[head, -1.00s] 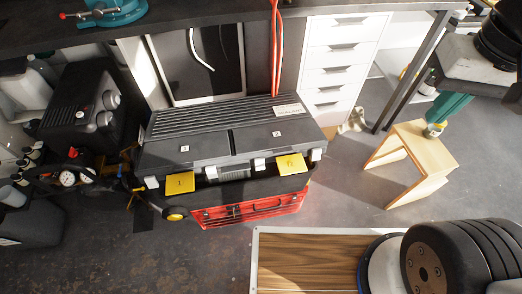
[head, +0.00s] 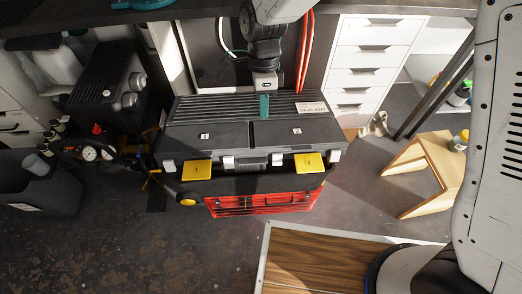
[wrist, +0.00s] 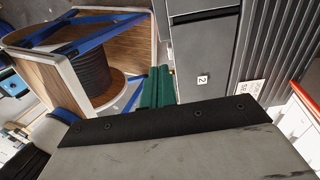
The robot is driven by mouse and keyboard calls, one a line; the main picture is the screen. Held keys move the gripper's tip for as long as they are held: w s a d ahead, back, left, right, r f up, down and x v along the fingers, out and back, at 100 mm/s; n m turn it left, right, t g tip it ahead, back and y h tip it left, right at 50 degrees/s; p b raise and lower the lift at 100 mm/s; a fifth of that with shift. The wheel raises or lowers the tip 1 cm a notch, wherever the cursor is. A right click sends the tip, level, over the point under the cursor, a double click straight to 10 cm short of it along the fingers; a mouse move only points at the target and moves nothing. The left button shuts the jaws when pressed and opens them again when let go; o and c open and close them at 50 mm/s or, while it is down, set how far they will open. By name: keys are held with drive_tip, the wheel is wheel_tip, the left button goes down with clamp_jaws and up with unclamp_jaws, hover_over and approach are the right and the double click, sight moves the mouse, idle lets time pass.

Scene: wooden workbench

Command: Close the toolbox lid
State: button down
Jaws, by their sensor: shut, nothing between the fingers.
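The toolbox has a dark grey ribbed lid (head: 225,134) with pale latches along its front edge, and a red drawer front (head: 265,204) below. The lid lies low and nearly flat; a dark strip shows under its front edge, and I cannot tell whether it is fully seated. My gripper (head: 264,106) hangs over the middle of the lid, its green fingers shut and empty. I cannot tell whether the fingertips touch the lid. In the wrist view the fingers (wrist: 159,87) show beside the lid (wrist: 205,45), whose white label reads 2.
White drawers (head: 360,72) stand behind on the right, under the workbench. A wooden stool (head: 428,172) is at the right. A black machine (head: 108,92) and a pressure gauge (head: 90,153) crowd the left.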

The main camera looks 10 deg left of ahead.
sight(261, 162)
drive_tip(key=x, duration=1.5)
drive_tip(key=shift+s+a+f, duration=0.1)
drive_tip(key=shift+a, duration=0.3)
